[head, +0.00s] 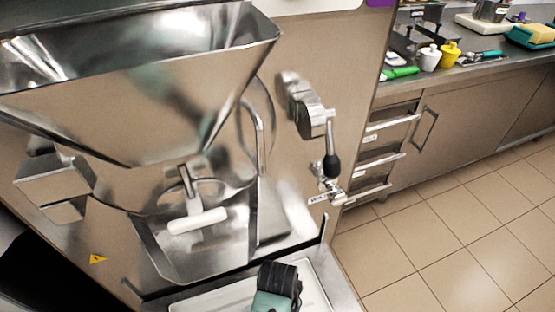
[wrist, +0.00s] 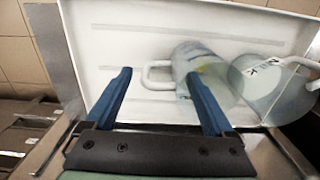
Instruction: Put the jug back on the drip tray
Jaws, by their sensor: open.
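In the wrist view a translucent jug (wrist: 203,65) with a white handle (wrist: 157,75) shows over the white drip tray (wrist: 100,50). I cannot tell whether it stands or leans. My gripper (wrist: 158,82) is open, with two blue fingers. The jug's handle shows between the fingertips, and the right finger covers part of the jug's body. I cannot tell whether they touch. In the head view the tray (head: 215,299) is at the bottom and my gripper (head: 277,290) is a dark shape over it. The jug does not show in the head view.
A second translucent container (wrist: 262,95) with a handle and lettering is close on the jug's right. The steel freezer hopper (head: 140,90) and chute (head: 205,250) stand above the tray, with a black-knobbed lever (head: 332,165) to the right. Open tiled floor (head: 450,240) lies at right.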

